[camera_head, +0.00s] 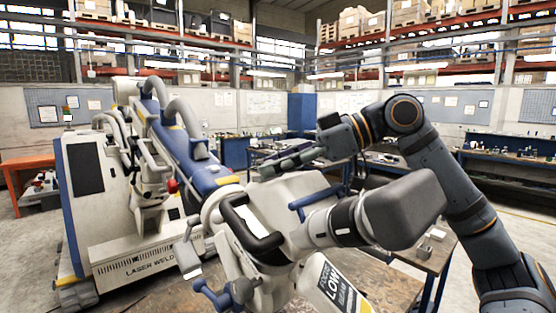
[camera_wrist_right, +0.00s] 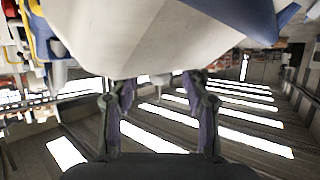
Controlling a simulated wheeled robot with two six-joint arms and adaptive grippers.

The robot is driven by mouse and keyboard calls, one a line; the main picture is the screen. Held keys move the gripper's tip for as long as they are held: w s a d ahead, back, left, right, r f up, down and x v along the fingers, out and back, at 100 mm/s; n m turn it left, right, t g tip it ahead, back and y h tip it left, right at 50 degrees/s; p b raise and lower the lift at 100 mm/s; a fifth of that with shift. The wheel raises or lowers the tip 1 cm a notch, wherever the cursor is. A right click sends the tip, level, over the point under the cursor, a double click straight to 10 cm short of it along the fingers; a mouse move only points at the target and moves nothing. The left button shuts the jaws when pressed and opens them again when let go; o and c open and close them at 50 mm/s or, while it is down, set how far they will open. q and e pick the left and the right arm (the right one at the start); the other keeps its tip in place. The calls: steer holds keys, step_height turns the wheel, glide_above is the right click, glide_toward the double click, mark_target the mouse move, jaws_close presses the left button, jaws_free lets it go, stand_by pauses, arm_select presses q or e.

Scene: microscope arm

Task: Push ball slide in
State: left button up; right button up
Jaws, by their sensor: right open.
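A laser welder's blue and white microscope arm (camera_head: 185,145) slants down from the upper left to a white microscope head (camera_head: 285,195) in the middle of the head view. I cannot tell which part is the ball slide. My right gripper (camera_head: 275,168) reaches in from the right, just above and behind the white head. In the right wrist view my right gripper (camera_wrist_right: 160,82) is open, its two fingers apart with nothing held between them. A large white housing (camera_wrist_right: 160,35) fills the top there, close to the fingertips; contact cannot be told. My left gripper is not in view.
The welder's cabinet (camera_head: 95,200) stands at left. A black handle (camera_head: 252,235), an eyepiece tube (camera_head: 335,225) with a grey end, and a blue knob lever (camera_head: 215,295) stick out around the head. A workbench (camera_head: 510,160) stands at the back right.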

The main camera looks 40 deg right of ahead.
mark_target(290, 175)
jaws_close()
steer(key=shift+d, duration=0.1)
steer(key=d+b, duration=0.1)
steer(key=d, duration=0.1)
steer(key=shift+w+d, duration=0.1)
steer(key=shift+d, duration=0.5)
jaws_free()
steer(key=shift+a, duration=0.1)
